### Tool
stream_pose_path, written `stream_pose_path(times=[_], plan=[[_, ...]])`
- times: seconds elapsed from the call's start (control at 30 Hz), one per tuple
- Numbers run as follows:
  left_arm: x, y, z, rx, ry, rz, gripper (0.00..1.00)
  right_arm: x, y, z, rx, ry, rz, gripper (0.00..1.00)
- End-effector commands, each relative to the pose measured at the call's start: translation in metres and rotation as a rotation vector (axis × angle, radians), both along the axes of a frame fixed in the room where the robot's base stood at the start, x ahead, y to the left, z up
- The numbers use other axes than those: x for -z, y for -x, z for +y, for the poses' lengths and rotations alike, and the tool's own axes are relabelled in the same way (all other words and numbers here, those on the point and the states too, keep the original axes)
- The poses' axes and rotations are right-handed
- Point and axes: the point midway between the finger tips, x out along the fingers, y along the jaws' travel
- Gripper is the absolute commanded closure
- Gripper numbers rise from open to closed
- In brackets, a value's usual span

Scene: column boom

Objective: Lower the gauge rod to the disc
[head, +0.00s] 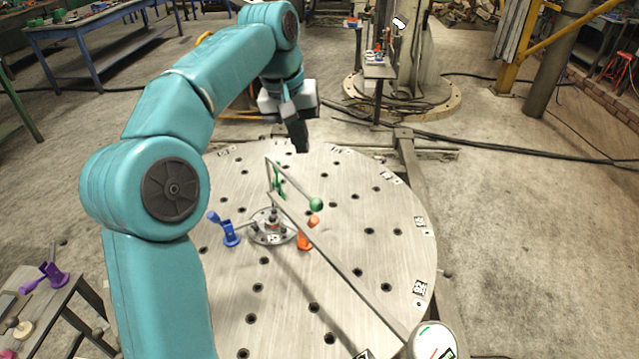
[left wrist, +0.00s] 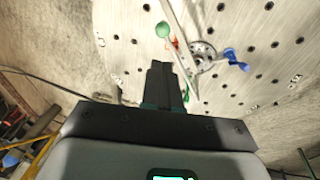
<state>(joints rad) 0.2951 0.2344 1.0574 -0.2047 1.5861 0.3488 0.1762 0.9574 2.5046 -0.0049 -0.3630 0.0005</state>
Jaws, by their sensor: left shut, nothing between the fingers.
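A metal disc (head: 262,238) with a ring of holes lies in the middle of the round plate; it also shows in the left wrist view (left wrist: 205,52). A long thin boom (head: 345,268) reaches over the plate, its tip above the disc. A short dark upright piece (head: 273,214) shows under the tip; I cannot tell whether it is the gauge rod or touches the disc. A thin bar with a green ball (head: 316,204) slants near the tip; the ball also shows in the left wrist view (left wrist: 163,29). My left gripper (head: 300,146) is shut and empty, behind the ball.
The round plate (head: 390,275) is full of holes. A blue clamp (head: 230,232), an orange clamp (head: 304,240) and a green clamp (head: 279,183) surround the disc. The boom's white-topped column (head: 432,343) stands at bottom right. A side table (head: 40,310) holds purple parts.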

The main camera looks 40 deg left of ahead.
Motion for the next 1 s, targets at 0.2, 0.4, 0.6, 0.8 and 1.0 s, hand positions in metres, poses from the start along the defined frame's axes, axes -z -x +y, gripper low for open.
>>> stream_pose_path(times=[0.2,0.4,0.6,0.8,1.0], plan=[[0.027,0.003,-0.003,-0.002,0.001,0.004,1.00,0.007,0.000,0.000,0.000,0.000,0.000,1.00],[0.069,-0.004,-0.007,-0.001,0.001,0.004,1.00,0.010,0.000,0.000,0.000,0.000,0.000,1.00],[0.107,-0.013,-0.011,0.000,0.001,0.004,1.00,0.009,0.000,0.000,0.000,0.000,0.000,1.00],[0.130,-0.019,-0.012,-0.002,0.000,0.002,1.00,0.007,0.000,0.000,0.000,0.000,0.000,1.00],[0.136,-0.022,-0.012,-0.002,0.000,0.001,1.00,0.007,0.000,0.000,0.000,0.000,0.000,1.00]])
